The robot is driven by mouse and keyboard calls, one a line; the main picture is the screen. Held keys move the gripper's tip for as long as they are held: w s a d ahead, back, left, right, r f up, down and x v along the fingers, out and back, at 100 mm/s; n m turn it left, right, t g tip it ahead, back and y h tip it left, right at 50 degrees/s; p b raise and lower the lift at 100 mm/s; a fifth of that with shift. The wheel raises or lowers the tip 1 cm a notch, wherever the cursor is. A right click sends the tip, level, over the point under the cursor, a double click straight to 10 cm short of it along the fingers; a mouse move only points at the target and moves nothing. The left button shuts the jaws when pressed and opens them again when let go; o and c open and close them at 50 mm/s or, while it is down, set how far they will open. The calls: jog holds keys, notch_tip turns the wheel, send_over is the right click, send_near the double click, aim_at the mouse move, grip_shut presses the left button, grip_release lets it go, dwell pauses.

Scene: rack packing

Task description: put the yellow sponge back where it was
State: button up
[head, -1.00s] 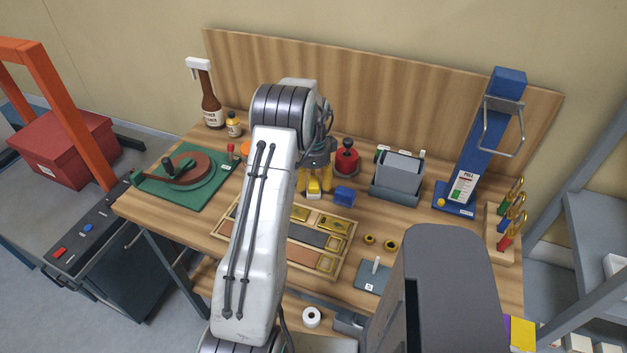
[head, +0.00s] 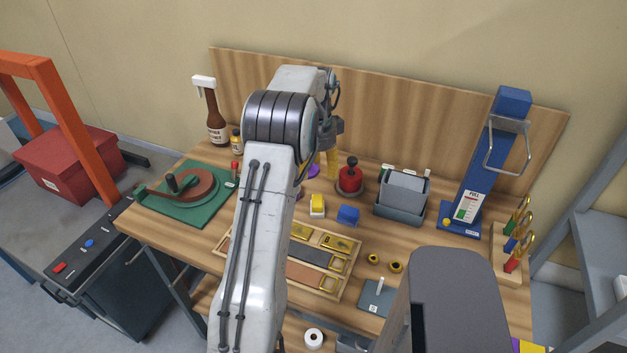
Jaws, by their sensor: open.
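The yellow sponge (head: 317,203), a small block with a paler lower part, stands on the wooden workbench behind the slotted wooden tray (head: 341,286). A blue block (head: 348,215) sits just to its right. My gripper (head: 325,168) is above and behind the sponge, apart from it and empty. Its yellow fingers are partly hidden by my arm, but one finger shows clearly and the gripper is open.
A red-knobbed round stamp (head: 350,178) and a purple thing (head: 313,170) are close to my gripper. A grey bin (head: 402,195) and a blue lever stand (head: 478,185) are to the right. A green mat with a brown reel (head: 190,190) is left.

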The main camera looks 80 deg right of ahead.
jog(key=shift+r, duration=0.4)
jog(key=w+a+r+n, duration=0.3)
jog(key=w+a+n, duration=0.1)
jog(key=w, duration=0.4)
jog(key=w+a+r+n, duration=0.3)
jog(key=w+a+r, duration=0.1)
jog(key=w, duration=0.4)
jog(key=w+a+r+n+t+h, duration=0.1)
jog(key=w+a+r+n, duration=0.3)
jog(key=w+a+n, duration=0.7)
jog(key=a+r+n+t, duration=0.15)
jog(key=a+n, duration=0.45)
jog(key=a, duration=1.5)
jog(key=s+a+f+n+t+y, duration=0.1)
jog(key=s+a+f+n+t, duration=0.1)
jog(key=s+a+n, duration=0.5)
jog(key=a+f+n, duration=0.1)
jog(key=a+n, duration=0.2)
jog(key=a, duration=0.1)
jog(key=shift+a+f, duration=0.25)
jog(key=shift+f, duration=0.05)
